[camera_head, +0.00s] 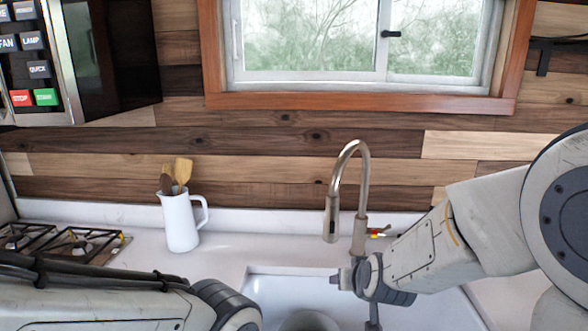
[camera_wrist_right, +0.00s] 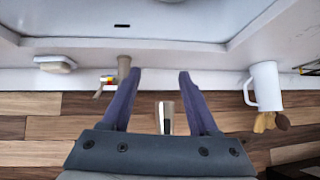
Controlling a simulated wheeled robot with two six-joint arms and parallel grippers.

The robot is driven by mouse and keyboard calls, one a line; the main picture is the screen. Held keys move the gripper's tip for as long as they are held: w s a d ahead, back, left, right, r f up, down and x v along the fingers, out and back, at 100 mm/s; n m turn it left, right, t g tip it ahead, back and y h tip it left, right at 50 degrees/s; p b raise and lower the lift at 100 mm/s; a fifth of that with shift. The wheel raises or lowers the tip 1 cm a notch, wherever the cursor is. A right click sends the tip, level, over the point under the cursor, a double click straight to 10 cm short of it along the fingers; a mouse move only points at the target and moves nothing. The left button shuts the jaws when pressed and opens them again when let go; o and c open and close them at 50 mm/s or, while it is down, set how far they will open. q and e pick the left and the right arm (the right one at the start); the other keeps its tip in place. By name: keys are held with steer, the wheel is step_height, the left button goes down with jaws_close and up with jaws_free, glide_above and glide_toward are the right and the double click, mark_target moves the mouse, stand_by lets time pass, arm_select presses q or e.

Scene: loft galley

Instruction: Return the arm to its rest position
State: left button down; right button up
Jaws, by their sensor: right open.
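My right arm comes in from the right in the head view, bent over the sink (camera_head: 262,277). My right gripper (camera_head: 336,280) is small there and partly hidden by its wrist. In the right wrist view its two purple fingers stand wide apart, with nothing held between them (camera_wrist_right: 160,74). The faucet (camera_head: 362,195) rises behind the wrist in the head view; its spray head (camera_wrist_right: 166,117) shows in the gap between the fingers in the wrist view, and I cannot tell how near it is. My left arm lies across the lower left; its gripper is out of view.
A white pitcher (camera_head: 180,222) with wooden utensils stands left of the sink, near the stove grate (camera_head: 62,243). A grey round vessel (camera_head: 309,322) shows at the sink's bottom. A small red-and-yellow item (camera_head: 377,234) is beside the faucet. A soap dish (camera_wrist_right: 55,64) shows in the wrist view.

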steer(key=s+d+f+g, duration=0.3)
steer(key=s, duration=0.4)
steer(key=s+d+f+g, duration=0.3)
steer(key=s, duration=0.4)
steer(key=s+a+r+n+g, duration=0.1)
steer(key=s+a+r+n, duration=0.1)
steer(key=s+a+n, duration=0.2)
steer(key=s+a+r+n+g, duration=0.2)
steer(key=s+a+r+n, duration=0.1)
steer(key=s+a, duration=0.6)
steer(key=shift+s+n, duration=0.4)
steer(key=shift+s, duration=0.1)
